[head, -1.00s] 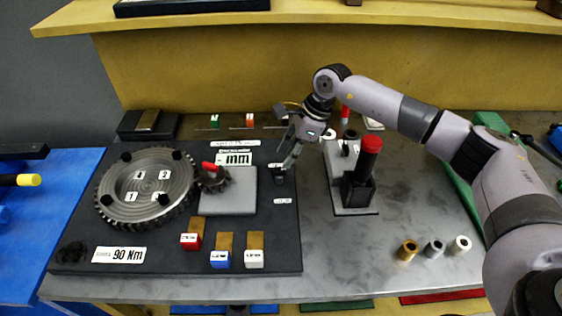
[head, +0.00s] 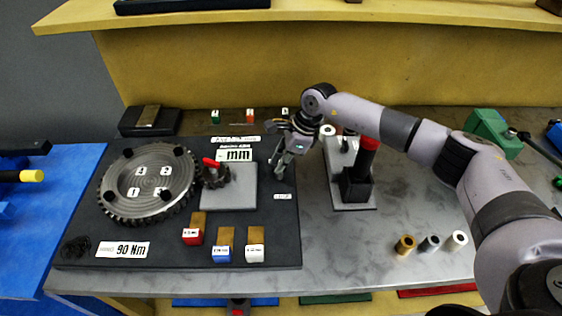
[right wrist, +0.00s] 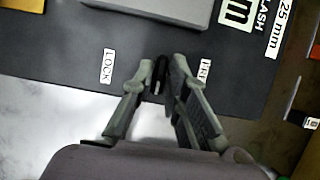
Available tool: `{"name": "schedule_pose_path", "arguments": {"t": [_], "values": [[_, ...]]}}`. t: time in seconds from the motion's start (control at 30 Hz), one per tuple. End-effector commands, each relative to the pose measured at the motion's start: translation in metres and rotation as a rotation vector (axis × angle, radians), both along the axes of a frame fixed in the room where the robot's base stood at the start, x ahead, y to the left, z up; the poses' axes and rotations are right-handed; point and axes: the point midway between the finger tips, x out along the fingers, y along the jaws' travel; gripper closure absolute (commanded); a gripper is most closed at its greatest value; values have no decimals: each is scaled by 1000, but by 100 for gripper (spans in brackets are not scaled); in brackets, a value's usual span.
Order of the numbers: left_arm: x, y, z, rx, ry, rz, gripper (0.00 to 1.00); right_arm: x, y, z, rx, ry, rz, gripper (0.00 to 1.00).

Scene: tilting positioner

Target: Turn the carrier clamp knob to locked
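The carrier clamp knob (right wrist: 160,74) is a small black bar on the dark board, seen in the right wrist view between a LOCK label (right wrist: 109,66) on the left and a partly covered FREE label (right wrist: 204,70) on the right. The bar runs roughly up and down in that picture, pointing at neither label. My right gripper (right wrist: 163,68) has one finger on each side of the knob, its tips closed in against it. In the head view my right gripper (head: 278,172) is low at the board's right edge and hides the knob. My left gripper is not in view.
A toothed ring (head: 116,200) and a grey block (head: 238,190) occupy the dark board (head: 180,258). A black stand with a red top (head: 369,144) is close to the right of my gripper. Several small bushings (head: 429,243) stand at the front right. Grey table between is clear.

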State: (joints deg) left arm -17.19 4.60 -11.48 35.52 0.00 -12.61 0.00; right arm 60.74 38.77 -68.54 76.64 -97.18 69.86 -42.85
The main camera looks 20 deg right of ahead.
Motion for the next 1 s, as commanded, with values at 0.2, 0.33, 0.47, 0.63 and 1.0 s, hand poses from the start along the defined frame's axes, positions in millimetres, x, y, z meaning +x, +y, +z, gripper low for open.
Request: {"name": "schedule_pose_path", "arguments": {"t": [0.2, 0.33, 0.47, 0.63, 1.0], "values": [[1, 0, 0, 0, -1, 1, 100, 0, 0, 0, 0, 0, 0, 100], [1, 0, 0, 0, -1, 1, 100, 0, 0, 0, 0, -1, 0, 100], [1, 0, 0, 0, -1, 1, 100, 0, 0, 0, 0, -1, 0, 100], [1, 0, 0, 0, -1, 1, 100, 0, 0, 0, 0, -1, -15, 100], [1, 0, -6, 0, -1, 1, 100, -1, 0, 0, 0, -3, -207, 100]]}}
